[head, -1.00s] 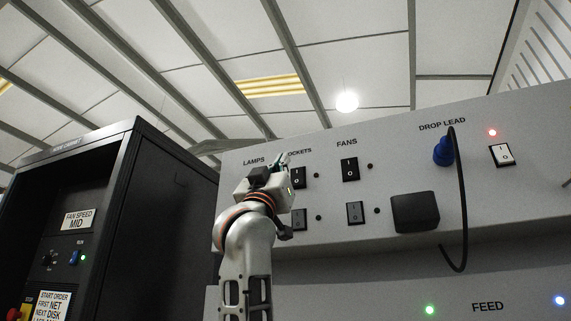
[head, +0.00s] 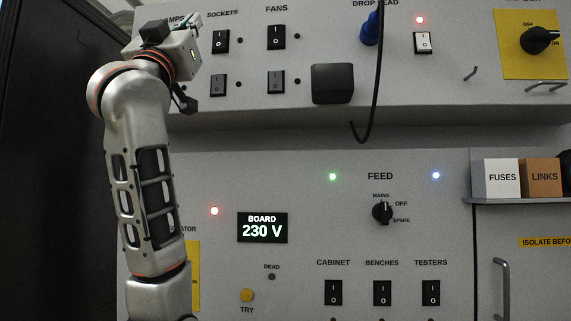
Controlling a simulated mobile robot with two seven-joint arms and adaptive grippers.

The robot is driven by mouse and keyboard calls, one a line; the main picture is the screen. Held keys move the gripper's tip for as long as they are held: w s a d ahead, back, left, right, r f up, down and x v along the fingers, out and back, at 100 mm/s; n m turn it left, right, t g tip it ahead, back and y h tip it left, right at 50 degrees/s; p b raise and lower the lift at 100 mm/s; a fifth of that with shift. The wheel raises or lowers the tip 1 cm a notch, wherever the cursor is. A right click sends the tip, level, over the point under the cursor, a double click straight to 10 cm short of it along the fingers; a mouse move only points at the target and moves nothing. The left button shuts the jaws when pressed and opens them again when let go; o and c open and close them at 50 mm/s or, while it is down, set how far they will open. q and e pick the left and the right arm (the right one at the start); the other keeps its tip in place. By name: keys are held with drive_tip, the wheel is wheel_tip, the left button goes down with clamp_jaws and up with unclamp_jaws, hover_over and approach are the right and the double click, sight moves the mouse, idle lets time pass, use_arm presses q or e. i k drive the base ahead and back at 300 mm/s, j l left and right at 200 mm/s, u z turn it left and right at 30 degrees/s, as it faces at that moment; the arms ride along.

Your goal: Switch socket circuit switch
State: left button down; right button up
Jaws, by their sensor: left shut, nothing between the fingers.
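The SOCKETS column on the upper panel has a black rocker switch (head: 220,41) at the top, marked I and O, with a small dark indicator to its right. Below it is a grey rocker switch (head: 218,85) with its own dark indicator. My left gripper (head: 188,20) is shut and empty, just left of the upper SOCKETS switch, in front of the LAMPS column. It covers the LAMPS switches and part of that label. I cannot tell whether its tips touch the panel. My right gripper is not in view.
Right of SOCKETS are the FANS switches (head: 276,37), a black box (head: 332,83), a blue plug (head: 370,28) with a hanging black lead, and a lit white switch (head: 422,43). Below, a display (head: 262,228) reads BOARD 230 V. A dark cabinet (head: 50,150) stands at left.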

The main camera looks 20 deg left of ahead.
sight(218, 81)
drive_tip(key=k+l, duration=0.15)
drive_tip(key=k, duration=0.35)
drive_tip(key=k+l, duration=0.2)
drive_tip(key=k, duration=0.25)
